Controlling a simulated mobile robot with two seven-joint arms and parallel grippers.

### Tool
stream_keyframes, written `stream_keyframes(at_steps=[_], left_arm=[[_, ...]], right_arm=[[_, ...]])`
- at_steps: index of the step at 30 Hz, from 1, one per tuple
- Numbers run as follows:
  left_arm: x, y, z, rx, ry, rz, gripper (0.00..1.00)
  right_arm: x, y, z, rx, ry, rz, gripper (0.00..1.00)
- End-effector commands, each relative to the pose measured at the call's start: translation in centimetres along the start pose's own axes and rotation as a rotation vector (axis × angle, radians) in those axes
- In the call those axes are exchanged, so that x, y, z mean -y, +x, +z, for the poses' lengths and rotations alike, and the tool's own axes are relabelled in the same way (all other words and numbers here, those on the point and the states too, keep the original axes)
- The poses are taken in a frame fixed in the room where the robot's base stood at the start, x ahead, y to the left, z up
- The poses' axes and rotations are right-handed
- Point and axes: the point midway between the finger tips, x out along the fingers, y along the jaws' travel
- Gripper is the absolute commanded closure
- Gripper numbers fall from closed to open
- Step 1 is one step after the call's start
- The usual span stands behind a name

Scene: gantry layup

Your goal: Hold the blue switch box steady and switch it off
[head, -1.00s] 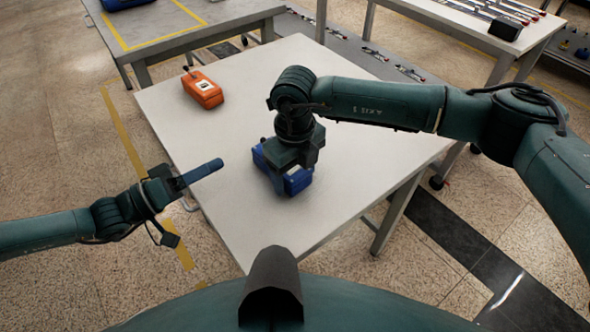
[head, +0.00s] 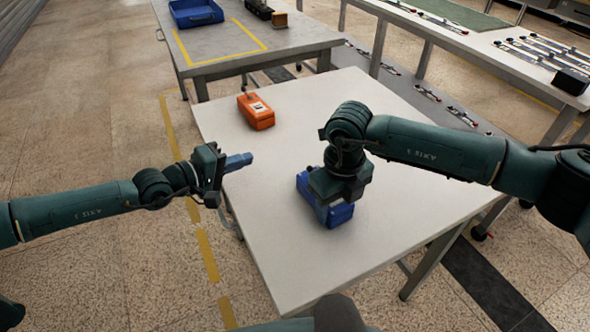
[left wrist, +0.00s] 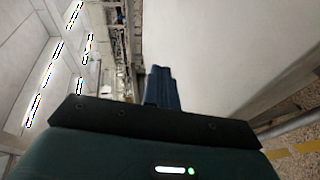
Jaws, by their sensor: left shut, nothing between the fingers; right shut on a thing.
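The blue switch box (head: 340,215) lies on the white table (head: 290,262), right of its middle in the head view. My right gripper (head: 332,196) is above the box, pointing down, and is shut on it. The gripper and wrist hide much of the box's top, and I cannot make out its switch. My left gripper (head: 249,158) is shut and empty, with its blue fingers together over the table's left edge, left of the blue box. The shut fingers also show in the left wrist view (left wrist: 160,88).
An orange switch box (head: 256,112) with a lever stands at the table's far left. Behind is another table (head: 225,62) with a blue tray (head: 196,12) and a yellow taped outline. The table between my left gripper and the blue box is clear.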

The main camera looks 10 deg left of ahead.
Motion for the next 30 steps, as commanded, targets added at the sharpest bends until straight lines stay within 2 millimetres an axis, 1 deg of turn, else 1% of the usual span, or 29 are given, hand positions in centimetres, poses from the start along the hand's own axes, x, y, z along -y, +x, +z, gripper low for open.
stream_keyframes(at_steps=[1, 3, 7, 10, 12, 15, 18, 21, 24, 30], left_arm=[[0.4, 0.1, -0.8, -0.01, -0.118, -0.061, 1.0], [0.8, -0.1, -1.5, -0.008, -0.289, -0.143, 1.0], [0.8, -1.0, -1.5, 0.042, -0.607, -0.278, 1.0], [-0.1, -2.1, -0.7, 0.117, -0.827, -0.362, 1.0], [-1.1, -3.1, 0.0, 0.181, -0.955, -0.41, 1.0], [-2.6, -4.4, 0.9, 0.273, -1.093, -0.461, 1.0], [-3.9, -5.5, 1.6, 0.347, -1.179, -0.498, 1.0], [-4.7, -6.2, 1.9, 0.392, -1.223, -0.518, 1.0], [-5.0, -6.5, 2.1, 0.41, -1.239, -0.526, 1.0], [-5.0, -6.5, 2.1, 0.411, -1.239, -0.527, 1.0]], right_arm=[[0.0, 0.0, 0.0, 0.001, 0.0, 0.0, 0.75], [0.0, 0.0, 0.0, 0.001, 0.0, 0.0, 0.75], [0.0, 0.0, 0.0, 0.001, 0.0, 0.0, 0.75], [0.0, -0.1, 0.0, 0.001, 0.0, 0.0, 0.75], [0.0, -0.1, 0.0, 0.001, 0.0, 0.0, 0.75], [0.0, -0.1, 0.0, 0.001, 0.0, 0.0, 0.75], [0.0, -0.1, 0.0, 0.001, 0.0, 0.0, 0.75], [0.0, -0.1, 0.0, 0.001, 0.0, 0.0, 0.75], [0.0, -0.1, 0.0, 0.001, 0.0, 0.0, 0.75], [0.0, -0.1, 0.0, 0.001, 0.0, 0.0, 0.75]])
